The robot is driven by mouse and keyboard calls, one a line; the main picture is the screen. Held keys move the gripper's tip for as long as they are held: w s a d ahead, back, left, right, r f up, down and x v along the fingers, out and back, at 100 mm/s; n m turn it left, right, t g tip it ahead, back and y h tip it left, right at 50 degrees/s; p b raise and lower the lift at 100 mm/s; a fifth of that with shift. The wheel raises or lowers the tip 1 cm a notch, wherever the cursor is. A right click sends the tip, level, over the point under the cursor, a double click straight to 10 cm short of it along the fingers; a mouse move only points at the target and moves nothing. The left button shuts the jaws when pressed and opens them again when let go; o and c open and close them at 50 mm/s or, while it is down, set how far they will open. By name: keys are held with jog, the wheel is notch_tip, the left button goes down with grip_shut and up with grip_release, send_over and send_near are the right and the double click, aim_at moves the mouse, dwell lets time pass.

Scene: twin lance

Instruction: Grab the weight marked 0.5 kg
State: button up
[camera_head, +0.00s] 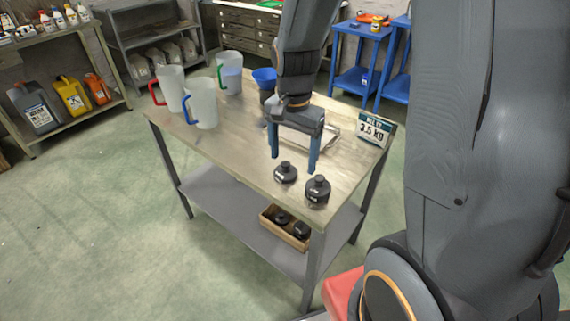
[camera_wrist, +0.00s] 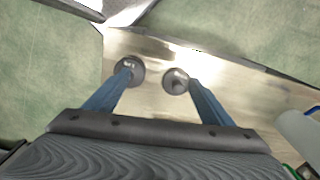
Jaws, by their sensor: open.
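Two black knobbed weights stand on the workbench near its front corner: a smaller weight (camera_head: 286,173) and a larger weight (camera_head: 317,190) to its right. Their pale labels are too small to read, so I cannot tell which is 0.5 kg. My gripper (camera_head: 293,164) is open and empty, with blue fingers pointing down above and just behind the smaller weight. In the wrist view, my gripper (camera_wrist: 160,78) has its left fingertip overlapping the left weight (camera_wrist: 132,65). The right weight (camera_wrist: 175,79) shows between the fingers, close to the right fingertip.
The workbench (camera_head: 240,149) also bears frosted jugs (camera_head: 207,104), a blue funnel (camera_head: 265,77) and a sign reading 3.5 kg (camera_head: 374,129). A wooden box (camera_head: 283,235) with dark weights sits on its lower shelf. The tabletop's left front is clear.

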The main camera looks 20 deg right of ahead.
aim_at(285, 162)
jog(key=w+m, duration=0.1)
jog(key=m, duration=0.1)
jog(key=w+m+p, duration=0.1)
jog(key=w, duration=0.1)
jog(key=w+m+p, duration=0.1)
jog(key=w+m, duration=0.1)
jog(key=shift+d+f+m, duration=0.15)
jog(key=shift+f+m, duration=0.15)
jog(key=shift+w+f+m+p, duration=0.3)
jog(key=shift+w+m+p, duration=0.1)
jog(key=shift+w+m, duration=0.2)
jog(key=shift+w+f+p, duration=0.1)
jog(key=shift+f+p, duration=1.1)
jog(key=shift+f, duration=2.7)
jog(key=c, duration=1.6)
jog(key=shift+o, duration=0.2)
jog(key=shift+r, duration=0.1)
